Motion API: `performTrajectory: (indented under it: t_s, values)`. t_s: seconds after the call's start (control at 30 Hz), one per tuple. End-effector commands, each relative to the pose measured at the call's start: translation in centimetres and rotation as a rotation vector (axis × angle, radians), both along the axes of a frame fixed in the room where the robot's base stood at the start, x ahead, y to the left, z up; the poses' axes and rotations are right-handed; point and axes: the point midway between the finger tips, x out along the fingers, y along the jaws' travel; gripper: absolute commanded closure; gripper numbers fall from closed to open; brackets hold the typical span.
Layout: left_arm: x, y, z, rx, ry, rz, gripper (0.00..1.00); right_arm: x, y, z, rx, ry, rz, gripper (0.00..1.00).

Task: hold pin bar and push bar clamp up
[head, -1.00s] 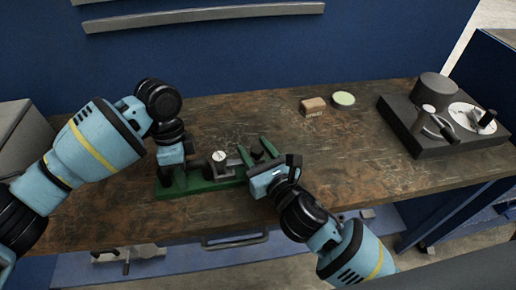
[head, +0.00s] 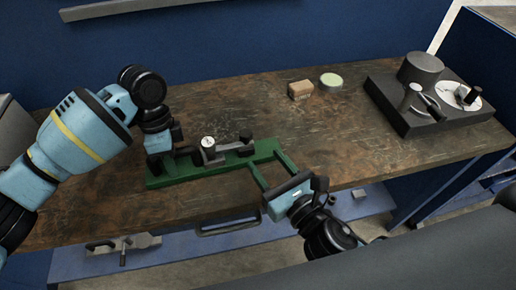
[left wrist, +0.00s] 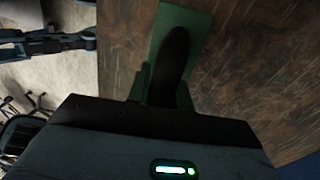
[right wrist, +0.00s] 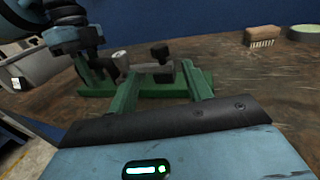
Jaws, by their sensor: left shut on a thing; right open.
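A green fixture base (head: 200,173) lies along the table's front. On it are a grey bar with a round white-faced knob (head: 208,142) and a dark clamp block (head: 246,137) to the right. My left gripper (head: 160,162) is at the base's left end. In the left wrist view its fingers close around a dark rounded bar (left wrist: 175,50), which seems to be the pin bar; its lower part is hidden. My right gripper (head: 267,161) is open and empty, its fingers spread at the base's right front. In the right wrist view the clamp block (right wrist: 160,52) shows between the fingers, farther off.
A small brown brush-like block (head: 300,90) and a pale green round tin (head: 331,81) stand at the back. A dark box with a cylinder and a lever (head: 420,105) is at the right. The worn table top (head: 340,130) is clear between them and the fixture.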

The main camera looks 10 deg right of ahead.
Motion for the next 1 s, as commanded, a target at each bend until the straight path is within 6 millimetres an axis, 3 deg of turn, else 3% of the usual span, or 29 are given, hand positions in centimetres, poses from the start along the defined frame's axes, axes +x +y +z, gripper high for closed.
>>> performTrajectory:
  t_s: [0.2,0.6,0.63,0.8,1.0]
  values:
    - [0.1,-0.1,0.2,-0.003,-0.002,-0.001,1.0,-1.6,-0.5,0.0,0.0,0.0,0.001,0.5]
    - [0.1,-0.1,0.2,-0.002,-0.002,-0.002,1.0,-1.7,-0.6,0.1,0.0,-0.001,0.0,0.5]
    - [0.0,-0.1,0.2,-0.002,-0.002,-0.002,0.77,-1.7,-0.6,0.1,0.0,-0.001,0.0,0.5]
    - [0.0,0.0,0.1,-0.002,-0.002,-0.001,0.55,-1.7,-0.6,0.1,0.0,-0.001,0.0,0.5]
    - [0.0,0.0,0.1,-0.001,-0.001,-0.001,0.53,-1.7,-0.6,0.0,0.0,-0.001,0.0,0.5]
